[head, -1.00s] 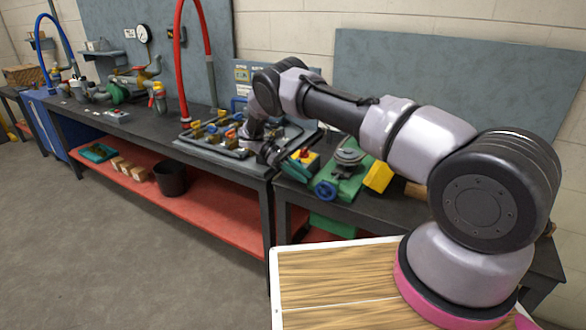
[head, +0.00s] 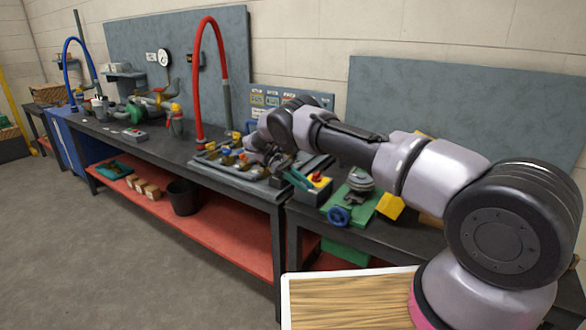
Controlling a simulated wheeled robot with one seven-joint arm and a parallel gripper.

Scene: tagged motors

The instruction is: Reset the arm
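My arm (head: 415,170) reaches from the lower right across the benches. It bends down at the wrist over the dark tray (head: 225,168) of small brass and blue fittings. My gripper (head: 280,172) is small and dark at the tray's right end, partly hidden by my own wrist. I cannot tell whether its fingers are open or shut. A teal piece (head: 297,180) lies right beside the fingers; I cannot tell whether they touch it.
A red and yellow switch box (head: 319,184) and a green base with a blue handwheel (head: 339,215) stand close right of my gripper. A tall red hose (head: 197,90) arches behind the tray. A black bin (head: 183,197) stands on the lower red shelf.

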